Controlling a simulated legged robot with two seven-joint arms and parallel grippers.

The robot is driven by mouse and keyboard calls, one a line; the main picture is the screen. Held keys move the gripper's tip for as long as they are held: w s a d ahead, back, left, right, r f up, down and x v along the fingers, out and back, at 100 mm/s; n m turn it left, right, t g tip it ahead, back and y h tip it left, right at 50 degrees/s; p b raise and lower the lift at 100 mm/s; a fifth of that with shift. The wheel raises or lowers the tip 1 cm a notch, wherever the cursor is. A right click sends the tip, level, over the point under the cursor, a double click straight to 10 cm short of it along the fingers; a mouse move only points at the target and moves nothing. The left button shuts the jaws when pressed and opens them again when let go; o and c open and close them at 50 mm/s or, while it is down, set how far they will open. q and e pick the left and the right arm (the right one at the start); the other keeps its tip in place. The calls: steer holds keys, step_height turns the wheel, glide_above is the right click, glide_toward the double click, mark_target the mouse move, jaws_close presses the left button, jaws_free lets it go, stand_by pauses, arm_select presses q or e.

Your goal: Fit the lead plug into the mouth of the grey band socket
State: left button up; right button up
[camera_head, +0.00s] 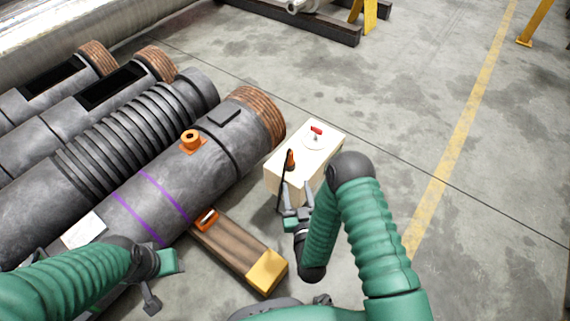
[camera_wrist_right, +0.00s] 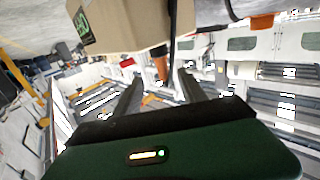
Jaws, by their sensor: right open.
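The lead plug (camera_head: 290,160) is orange with a black cable, at the near left side of a cream box. It also shows in the right wrist view (camera_wrist_right: 160,66), near the gap between my fingers. My right gripper (camera_head: 295,196) is open and just short of the plug; in the right wrist view (camera_wrist_right: 160,88) nothing is clamped. An orange socket (camera_head: 191,141) stands on the large grey barrel; I cannot tell whether it is the grey band one. Another orange fitting (camera_head: 207,219) sits low at the barrel's side. My left gripper (camera_head: 152,278) is near the barrel, its jaws unclear.
The cream box (camera_head: 327,138) carries a red-handled item (camera_head: 316,131) on a white disc. A wooden beam with a yellow end (camera_head: 268,270) lies beside the grey barrel (camera_head: 235,140). More barrels fill the left.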

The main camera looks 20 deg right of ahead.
mark_target(288, 151)
steer(key=w+b, duration=0.1)
steer(key=w, duration=0.1)
steer(key=shift+w+d+r, duration=0.1)
steer(key=shift+w, duration=0.2)
steer(key=w+b, duration=0.2)
steer(key=w, duration=0.2)
steer(key=w+d+b, duration=0.1)
steer(key=w+b, duration=0.1)
steer(key=w, duration=0.2)
steer(key=w+b, duration=0.2)
steer(key=w, duration=0.1)
steer(key=shift+w+d+r+b, duration=0.1)
steer(key=shift+w+d+b, duration=0.05)
steer(key=shift+w+b, duration=0.25)
steer(key=shift+w+r, duration=0.1)
steer(key=shift+w, duration=0.15)
arm_select(q)
steer(key=s+x, duration=0.1)
steer(key=x, duration=0.4)
steer(key=shift+a+f, duration=0.2)
steer(key=shift+f, duration=0.35)
arm_select(e)
steer(key=shift+r, duration=0.15)
jaws_close()
